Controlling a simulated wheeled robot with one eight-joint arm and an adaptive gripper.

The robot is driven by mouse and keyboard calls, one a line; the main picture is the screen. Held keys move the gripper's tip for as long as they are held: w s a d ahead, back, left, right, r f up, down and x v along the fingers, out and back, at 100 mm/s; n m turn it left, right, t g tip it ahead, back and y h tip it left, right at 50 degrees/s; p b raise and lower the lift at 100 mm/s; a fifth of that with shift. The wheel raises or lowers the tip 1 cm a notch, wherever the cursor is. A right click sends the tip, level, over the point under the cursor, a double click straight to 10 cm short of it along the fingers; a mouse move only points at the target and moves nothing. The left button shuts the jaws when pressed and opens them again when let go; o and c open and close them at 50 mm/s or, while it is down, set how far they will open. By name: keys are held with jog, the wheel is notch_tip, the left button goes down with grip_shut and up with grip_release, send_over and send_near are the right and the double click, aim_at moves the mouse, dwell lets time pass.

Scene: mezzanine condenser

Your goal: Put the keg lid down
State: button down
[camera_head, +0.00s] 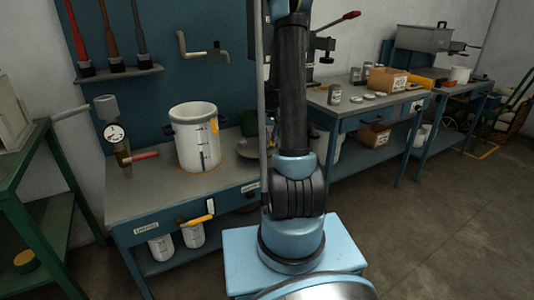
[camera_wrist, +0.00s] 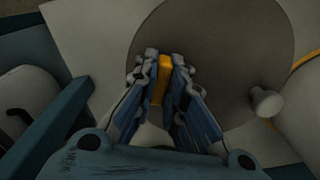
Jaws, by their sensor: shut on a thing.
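The keg lid (camera_wrist: 225,45) is a round grey-brown disc in the wrist view. It has a yellow grip (camera_wrist: 159,88) standing between my fingers. My gripper (camera_wrist: 164,68) is shut on this yellow grip, with a finger on each side. The white keg (camera_head: 198,148), with orange marks, stands upright on the workbench in the head view. A grey round disc (camera_head: 246,148), probably the lid, shows to the right of the keg, partly covered by my arm. My gripper is hidden in the head view. I cannot tell whether the lid touches the surface beneath it.
The workbench (camera_head: 140,195) is bare in front of the keg. A pressure gauge (camera_head: 114,133) and red-handled valve (camera_head: 143,155) stand left of the keg. A green shelf (camera_head: 40,160) is at the left. Another bench with cartons (camera_head: 387,79) and cans (camera_head: 335,94) stands to the right.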

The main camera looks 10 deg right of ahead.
jog(key=shift+f, duration=2.5)
jog(key=shift+s, duration=0.1)
jog(key=c, duration=1.7)
grip_release()
jog(key=shift+o, duration=0.2)
jog(key=shift+r, duration=0.1)
jog(key=shift+d+r, duration=0.1)
jog(key=shift+r, duration=3.6)
jog(key=shift+s, duration=0.1)
